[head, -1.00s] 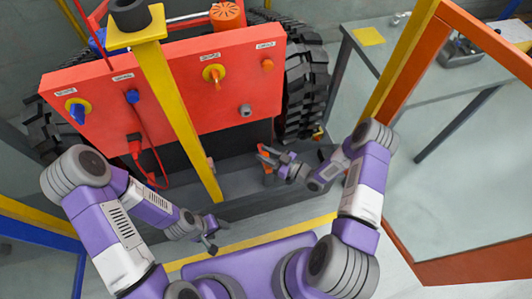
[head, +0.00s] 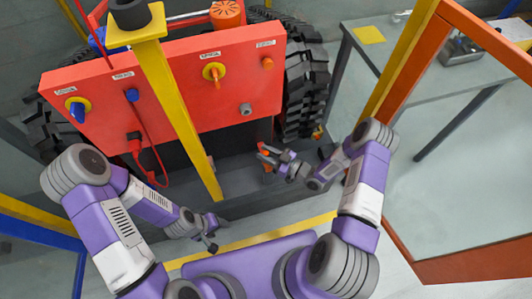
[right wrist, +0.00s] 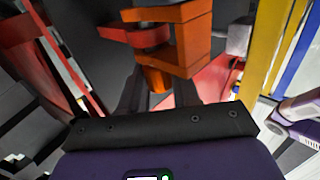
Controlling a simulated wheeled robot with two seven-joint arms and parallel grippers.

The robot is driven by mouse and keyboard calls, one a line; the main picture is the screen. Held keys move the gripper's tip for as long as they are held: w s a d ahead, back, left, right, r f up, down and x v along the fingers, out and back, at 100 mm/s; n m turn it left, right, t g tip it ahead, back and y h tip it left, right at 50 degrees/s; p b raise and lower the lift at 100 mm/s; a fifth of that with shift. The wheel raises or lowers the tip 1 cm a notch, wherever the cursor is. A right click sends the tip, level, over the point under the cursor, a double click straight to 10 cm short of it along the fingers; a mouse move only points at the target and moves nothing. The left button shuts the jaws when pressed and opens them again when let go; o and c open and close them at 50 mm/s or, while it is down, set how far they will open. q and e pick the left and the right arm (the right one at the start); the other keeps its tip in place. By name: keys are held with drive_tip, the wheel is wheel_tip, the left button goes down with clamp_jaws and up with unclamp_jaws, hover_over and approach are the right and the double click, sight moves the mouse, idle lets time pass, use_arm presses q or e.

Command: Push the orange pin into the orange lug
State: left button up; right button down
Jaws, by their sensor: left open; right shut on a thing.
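The orange lug (right wrist: 188,42) is a forked bracket in the right wrist view, with a flat red piece (right wrist: 132,36) reaching in between its arms. The orange pin (right wrist: 156,80) is a short cylinder at the lug's near side, between the dark fingers of my right gripper (right wrist: 158,92). My right gripper is shut on it. Whether the pin's tip is inside the lug's hole is hidden. In the head view my right gripper (head: 274,157) is beside the small orange lug (head: 265,150), low by the right wheel. My left gripper (head: 212,234) is open and empty, away from the lug.
A red panel (head: 180,62) with knobs and plugs stands between black wheels (head: 305,85). A yellow post (head: 172,100) rises in front of it. An orange frame (head: 405,65) and a grey table (head: 370,60) are at right.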

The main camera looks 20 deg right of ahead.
drive_tip(key=shift+f, duration=0.35)
drive_tip(key=c, duration=0.7)
unclamp_jaws()
drive_tip(key=shift+c, duration=0.2)
drive_tip(key=p+v, duration=0.1)
drive_tip(key=v, duration=0.6)
drive_tip(key=shift+s+d+p, duration=0.2)
drive_tip(key=shift+s+p, duration=0.05)
drive_tip(key=shift+p, duration=0.1)
